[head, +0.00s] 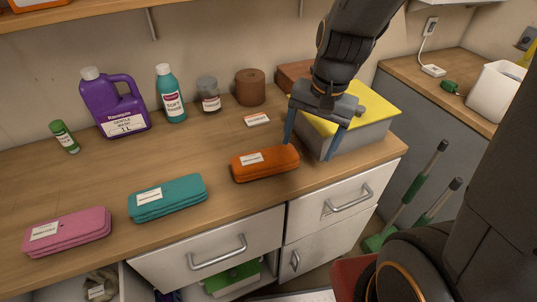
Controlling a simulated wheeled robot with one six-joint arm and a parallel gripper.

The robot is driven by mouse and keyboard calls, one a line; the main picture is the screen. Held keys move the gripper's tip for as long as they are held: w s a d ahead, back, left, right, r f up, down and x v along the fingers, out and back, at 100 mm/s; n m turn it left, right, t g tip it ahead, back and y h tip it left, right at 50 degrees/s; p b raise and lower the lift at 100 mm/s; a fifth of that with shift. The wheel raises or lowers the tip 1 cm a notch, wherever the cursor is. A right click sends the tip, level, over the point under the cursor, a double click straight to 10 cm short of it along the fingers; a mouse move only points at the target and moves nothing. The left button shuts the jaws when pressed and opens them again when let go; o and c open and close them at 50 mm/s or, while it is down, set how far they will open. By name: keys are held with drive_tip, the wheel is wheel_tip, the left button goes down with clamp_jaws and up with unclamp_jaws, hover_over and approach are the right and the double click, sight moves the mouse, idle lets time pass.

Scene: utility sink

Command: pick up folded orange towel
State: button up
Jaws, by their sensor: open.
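The folded orange towel (266,166) lies flat on the wooden counter near its front edge, with a white label on its top. My gripper (307,152) is open above the counter, at the towel's right end, with its two blue fingers pointing down. The left finger is by the towel's right back corner, and the right finger is further right, in front of the grey box. I cannot tell whether the left finger touches the towel. Nothing shows between the fingers.
A grey box with a yellow lid (362,125) stands close behind my gripper. Teal (168,198) and pink (68,232) folded towels lie to the left. A purple jug (115,105), a teal bottle (171,97), a jar (209,95) and a brown roll (250,88) stand at the back.

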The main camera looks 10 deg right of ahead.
sight(266, 155)
drive_tip(key=w+a+m+y, duration=0.1)
drive_tip(key=a+m, duration=0.1)
drive_tip(key=m, duration=0.1)
drive_tip(key=w+a+m+g+y, duration=0.1)
drive_tip(key=a+m, duration=0.1)
drive_tip(key=m, duration=0.1)
drive_tip(key=w+a+m+y, duration=0.1)
drive_tip(key=a+m, duration=0.1)
drive_tip(key=m, duration=0.1)
drive_tip(key=shift+w+a+g, duration=0.15)
drive_tip(key=shift+w+g, duration=0.15)
drive_tip(key=shift+g, duration=0.1)
drive_tip(key=shift+a+f+m, duration=0.15)
drive_tip(key=shift+a+m, duration=0.1)
drive_tip(key=shift+m, duration=0.05)
drive_tip(key=x, duration=0.3)
drive_tip(key=p+x, duration=0.1)
drive_tip(key=x, duration=0.1)
drive_tip(key=shift+s+a+f, duration=0.15)
drive_tip(key=shift+s+a, duration=0.15)
drive_tip(key=shift+a, duration=0.25)
drive_tip(key=shift+a+f, duration=0.2)
drive_tip(key=shift+f, duration=0.5)
drive_tip(key=c, duration=1.2)
